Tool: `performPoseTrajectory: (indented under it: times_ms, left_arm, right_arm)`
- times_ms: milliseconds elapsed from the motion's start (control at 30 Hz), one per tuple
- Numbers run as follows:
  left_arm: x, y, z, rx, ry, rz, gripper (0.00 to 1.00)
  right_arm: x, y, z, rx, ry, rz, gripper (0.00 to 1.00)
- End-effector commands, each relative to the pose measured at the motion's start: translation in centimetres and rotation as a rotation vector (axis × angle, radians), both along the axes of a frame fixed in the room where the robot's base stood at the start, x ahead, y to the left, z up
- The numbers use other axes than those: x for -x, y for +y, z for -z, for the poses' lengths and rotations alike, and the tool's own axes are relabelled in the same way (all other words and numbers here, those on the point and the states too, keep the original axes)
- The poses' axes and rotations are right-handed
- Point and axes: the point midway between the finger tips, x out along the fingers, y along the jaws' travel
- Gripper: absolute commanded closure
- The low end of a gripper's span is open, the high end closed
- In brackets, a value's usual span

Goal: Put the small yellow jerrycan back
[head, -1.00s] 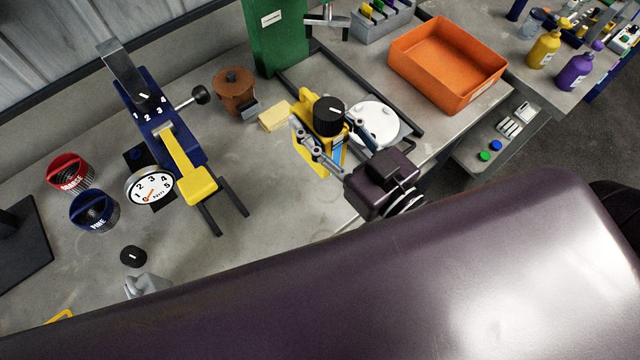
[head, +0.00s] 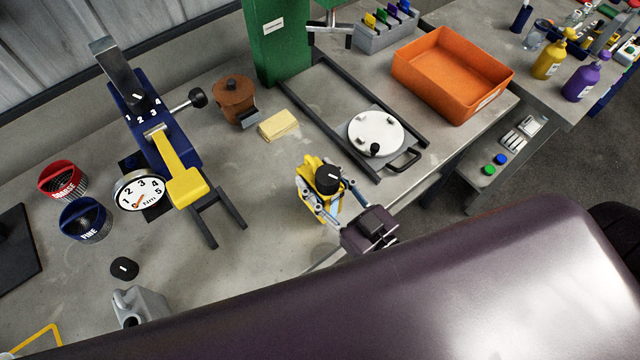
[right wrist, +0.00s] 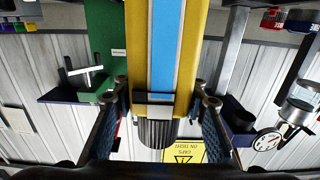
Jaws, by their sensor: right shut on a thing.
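The small yellow jerrycan (head: 309,188) has a black cap and a blue stripe on its side. My right gripper (head: 326,200) is shut on it near the front edge of the bench, left of the round white plate. In the right wrist view the jerrycan (right wrist: 190,50) fills the upper middle, with the fingers of the right gripper (right wrist: 160,105) on both sides of it. I cannot tell whether its base touches the bench. My left gripper is not in view.
Bare bench lies left of my right gripper.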

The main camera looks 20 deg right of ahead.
Motion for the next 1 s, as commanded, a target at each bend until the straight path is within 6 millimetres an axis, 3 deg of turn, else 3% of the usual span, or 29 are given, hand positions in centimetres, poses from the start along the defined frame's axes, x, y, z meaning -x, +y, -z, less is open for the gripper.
performPoseTrajectory:
  times_ms: [200,633,667,800,1000]
  left_arm:
    - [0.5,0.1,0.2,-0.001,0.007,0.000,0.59]
    - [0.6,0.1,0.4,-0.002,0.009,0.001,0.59]
    - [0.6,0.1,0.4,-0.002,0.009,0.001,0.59]
    - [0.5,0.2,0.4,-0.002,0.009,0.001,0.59]
    - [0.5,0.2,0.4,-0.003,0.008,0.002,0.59]
  right_arm:
    - [-0.1,0.0,2.6,0.000,-0.002,-0.001,1.00]
    - [-0.1,0.0,3.2,-0.001,-0.004,0.000,1.00]
    - [0.0,0.0,3.3,0.001,0.002,-0.001,0.57]
    - [0.0,0.0,3.3,0.001,0.002,-0.001,0.43]
    - [0.0,0.0,3.3,0.001,0.002,-0.001,0.43]
